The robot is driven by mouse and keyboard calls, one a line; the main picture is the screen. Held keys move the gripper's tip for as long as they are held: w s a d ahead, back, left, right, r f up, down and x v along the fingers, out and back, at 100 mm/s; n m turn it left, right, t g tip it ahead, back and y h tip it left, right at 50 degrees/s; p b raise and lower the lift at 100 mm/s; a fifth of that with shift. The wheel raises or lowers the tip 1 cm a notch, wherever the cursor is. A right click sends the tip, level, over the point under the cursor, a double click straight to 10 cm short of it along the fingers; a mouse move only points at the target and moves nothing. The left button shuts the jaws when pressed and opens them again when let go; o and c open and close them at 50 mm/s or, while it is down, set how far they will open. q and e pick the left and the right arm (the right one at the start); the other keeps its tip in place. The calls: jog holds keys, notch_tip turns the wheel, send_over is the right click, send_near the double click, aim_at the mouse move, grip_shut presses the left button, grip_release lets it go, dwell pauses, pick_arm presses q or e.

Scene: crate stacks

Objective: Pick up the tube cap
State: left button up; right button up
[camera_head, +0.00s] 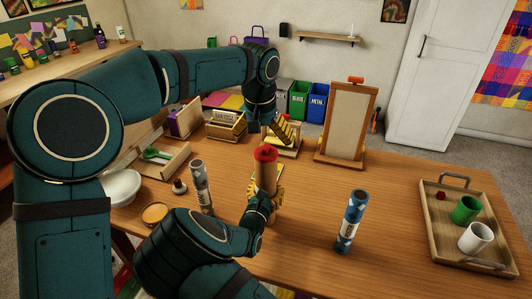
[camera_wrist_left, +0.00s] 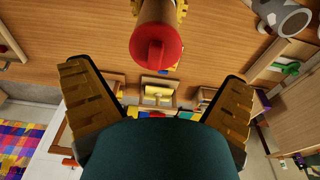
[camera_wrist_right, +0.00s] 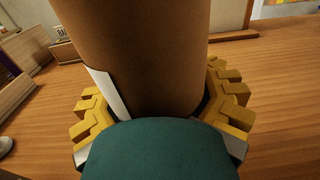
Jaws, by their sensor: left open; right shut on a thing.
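The red tube cap (camera_head: 265,153) sits on the top end of an upright brown cardboard tube (camera_head: 266,174). My right gripper (camera_head: 268,196) is shut around this tube below the cap; the right wrist view shows its yellow fingers on both sides of the tube (camera_wrist_right: 150,50). My left gripper (camera_head: 277,135) is open and empty, above and behind the cap in the head view. In the left wrist view, the cap (camera_wrist_left: 157,55) shows beyond the open fingers (camera_wrist_left: 157,78), between them and not touching them.
A grey patterned tube (camera_head: 201,186) stands left of the held tube and a blue patterned tube (camera_head: 351,222) stands right. A wooden tray (camera_head: 460,252) with cups and a small red object is at right. An easel (camera_head: 346,122) stands behind. The table (camera_head: 400,185) before the tray is clear.

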aim_at(266, 147)
pick_arm(q)
jog(key=f, duration=0.5)
jog(key=shift+w+d+f, duration=0.1)
jog(key=shift+w+d, duration=0.25)
jog(key=c, duration=0.9)
